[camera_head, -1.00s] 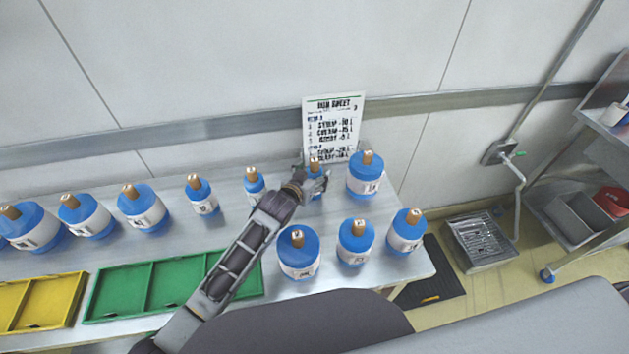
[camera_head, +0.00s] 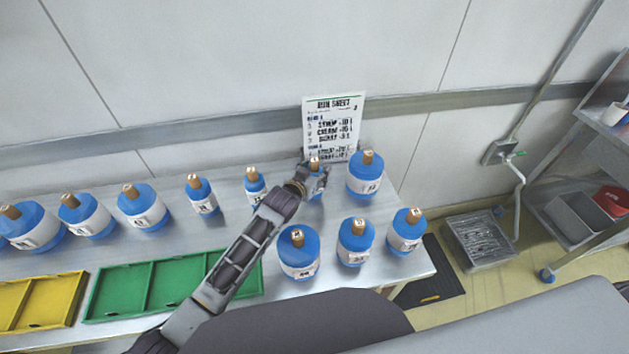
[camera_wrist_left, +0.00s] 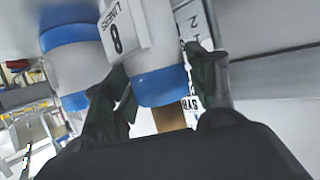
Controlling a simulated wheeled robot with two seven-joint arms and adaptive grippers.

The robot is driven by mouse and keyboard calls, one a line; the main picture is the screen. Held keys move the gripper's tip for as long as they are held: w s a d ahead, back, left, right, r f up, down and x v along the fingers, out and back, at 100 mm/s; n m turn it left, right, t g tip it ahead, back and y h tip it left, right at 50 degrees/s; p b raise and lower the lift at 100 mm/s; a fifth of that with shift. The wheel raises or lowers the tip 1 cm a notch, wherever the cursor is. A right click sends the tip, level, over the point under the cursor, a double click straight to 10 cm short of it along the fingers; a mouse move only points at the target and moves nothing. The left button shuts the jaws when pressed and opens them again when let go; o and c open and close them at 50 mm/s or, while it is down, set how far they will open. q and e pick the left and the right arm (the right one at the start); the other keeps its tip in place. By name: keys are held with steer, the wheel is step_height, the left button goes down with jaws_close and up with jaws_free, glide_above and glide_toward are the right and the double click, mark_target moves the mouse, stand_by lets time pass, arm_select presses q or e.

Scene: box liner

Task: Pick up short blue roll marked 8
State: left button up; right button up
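The short blue roll marked 8 (camera_wrist_left: 160,84) has a white label, blue ends and a brown core. In the wrist view it is between the two dark fingers of my left gripper (camera_wrist_left: 168,92). The left finger overlaps its edge, and a narrow gap shows by the right finger, so the gripper looks open around it. In the head view my left gripper (camera_head: 313,180) is at this roll in the back row, in front of the run sheet (camera_head: 333,125), and partly hides it. My right gripper is not in view.
A larger blue roll (camera_head: 364,176) stands close to the right, and a small one (camera_head: 255,184) to the left. Several other rolls stand along the table. Green (camera_head: 128,292) and yellow (camera_head: 36,302) trays lie at the front left.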

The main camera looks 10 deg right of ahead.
mark_target(314, 160)
arm_select(q)
steer(key=c, duration=0.7)
steer(key=shift+c, duration=0.4)
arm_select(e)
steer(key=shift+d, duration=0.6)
arm_select(q)
steer(key=shift+r, duration=0.1)
step_height(314, 160, up, 9)
steer(key=shift+f, duration=0.15)
steer(key=shift+r, duration=0.6)
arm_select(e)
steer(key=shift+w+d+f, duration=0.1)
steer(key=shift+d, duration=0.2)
